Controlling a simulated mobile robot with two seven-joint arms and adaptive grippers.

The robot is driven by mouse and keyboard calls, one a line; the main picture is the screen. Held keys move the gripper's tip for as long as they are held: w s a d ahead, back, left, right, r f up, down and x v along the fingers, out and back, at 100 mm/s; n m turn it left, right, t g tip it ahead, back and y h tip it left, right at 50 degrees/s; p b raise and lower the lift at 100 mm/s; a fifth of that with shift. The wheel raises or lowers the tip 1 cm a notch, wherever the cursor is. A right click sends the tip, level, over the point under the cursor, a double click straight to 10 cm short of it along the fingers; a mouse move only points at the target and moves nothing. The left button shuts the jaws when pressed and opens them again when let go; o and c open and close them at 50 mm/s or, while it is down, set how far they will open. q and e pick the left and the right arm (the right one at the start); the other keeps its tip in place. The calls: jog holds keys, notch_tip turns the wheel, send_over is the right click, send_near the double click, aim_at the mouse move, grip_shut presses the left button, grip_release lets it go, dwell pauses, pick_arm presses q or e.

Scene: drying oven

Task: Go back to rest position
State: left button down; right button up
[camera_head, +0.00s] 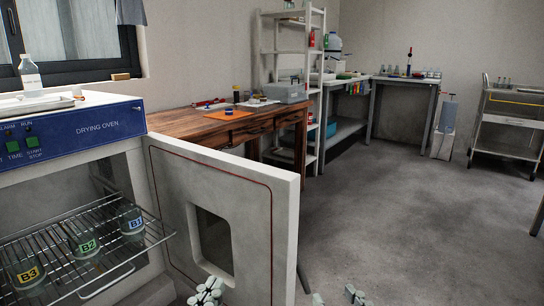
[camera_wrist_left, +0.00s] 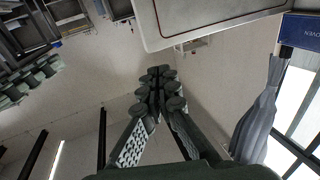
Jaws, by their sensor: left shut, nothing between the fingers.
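The drying oven (camera_head: 95,125) stands at the left of the head view with its door (camera_head: 265,200) swung open. Beakers labelled B3 (camera_head: 28,272), B2 (camera_head: 87,245) and B1 (camera_head: 132,222) stand on its wire rack (camera_head: 160,238). My left gripper (camera_head: 207,291) is low in front of the door, only its fingertips showing. In the left wrist view (camera_wrist_left: 160,85) its fingers are together and empty. My right gripper (camera_head: 336,298) shows at the bottom edge as two fingertips set apart. The left wrist view also shows the door (camera_wrist_left: 205,18).
A wooden table (camera_head: 215,125) stands behind the door, with a white shelf rack (camera_head: 300,95) beside it. A lab bench (camera_head: 405,80) and a trolley (camera_head: 508,120) are at the back. The grey floor (camera_head: 410,210) at centre right is clear.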

pick_arm(q)
jog(key=s+a+f+g+y+p, duration=0.1)
jog(key=a+f+g+y+p, duration=0.2)
jog(key=f, duration=0.6)
jog(key=a+f+g+y+p, duration=0.1)
jog(key=a+f+g+p, duration=0.3)
jog(key=f, duration=0.5)
pick_arm(e)
jog(key=s+d+f+g+h, duration=0.1)
jog(key=d+f+g+h, duration=0.15)
jog(key=f, duration=0.55)
jog(key=s+d+f+g+h, duration=0.1)
jog(key=d+f+g, duration=0.3)
jog(key=f, duration=0.3)
pick_arm(q)
jog(key=s+a+f+n+g+y+p, duration=0.2)
jog(key=s+a+f+g+y+p, duration=0.1)
jog(key=s+a+f+g, duration=0.4)
jog(key=s+a+f, duration=0.3)
jog(key=s, duration=0.1)
jog(key=shift+a+f+g, duration=0.3)
jog(key=shift+a+f, duration=0.05)
pick_arm(e)
jog(key=s+d+f+m+g+h, duration=0.2)
jog(key=s+d+f+g, duration=0.4)
jog(key=s+d+f, duration=0.3)
jog(key=shift+s+d+f+g+h, duration=0.35)
jog(key=shift+s+d+f+h, duration=0.1)
jog(key=shift+s+f, duration=0.4)
